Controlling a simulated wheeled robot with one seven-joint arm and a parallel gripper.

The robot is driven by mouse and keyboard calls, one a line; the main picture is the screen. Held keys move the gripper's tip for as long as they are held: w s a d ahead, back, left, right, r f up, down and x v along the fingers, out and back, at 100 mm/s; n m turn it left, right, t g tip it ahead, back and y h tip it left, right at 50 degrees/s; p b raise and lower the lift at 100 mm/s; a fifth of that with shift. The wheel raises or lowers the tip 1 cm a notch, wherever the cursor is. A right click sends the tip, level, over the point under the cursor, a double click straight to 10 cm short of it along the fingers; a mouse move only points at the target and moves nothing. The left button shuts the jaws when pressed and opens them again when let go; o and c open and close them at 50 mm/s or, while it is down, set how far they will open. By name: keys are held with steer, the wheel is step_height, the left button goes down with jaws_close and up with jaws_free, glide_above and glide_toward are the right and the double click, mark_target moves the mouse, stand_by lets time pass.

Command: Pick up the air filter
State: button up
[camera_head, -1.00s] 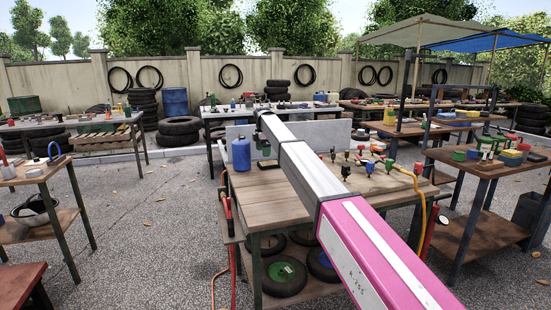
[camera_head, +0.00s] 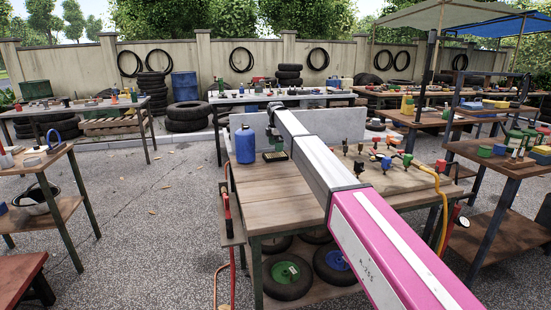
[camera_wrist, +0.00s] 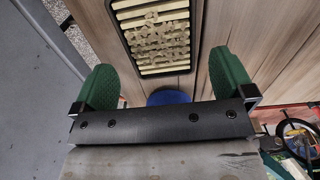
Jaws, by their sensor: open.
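The air filter (camera_wrist: 152,36) is a flat block of cream pleats in a black frame, with a patchy grey-beige clogged area. It lies on the wooden cart top; in the wrist view its far end is cut off. In the head view it is a small dark slab (camera_head: 276,156) beside the blue canister. My gripper (camera_wrist: 168,78) is open and empty above the cart, its two green fingers spread wide. The filter shows ahead of and between the fingers, and neither finger visibly touches it. In the head view my gripper (camera_head: 277,142) is small and partly hidden by my arm.
A blue canister (camera_head: 245,146) stands just left of the filter; a blue rounded thing (camera_wrist: 168,97) shows between the fingers. A grey back panel (camera_head: 330,122) rises behind. Several coloured fittings (camera_head: 385,160) occupy the cart's right side. The front of the cart top (camera_head: 285,212) is clear.

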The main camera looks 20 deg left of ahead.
mark_target(275, 154)
step_height(275, 154, down, 5)
steer(key=shift+a+f, duration=0.1)
steer(key=c, duration=0.8)
steer(key=shift+o, duration=0.2)
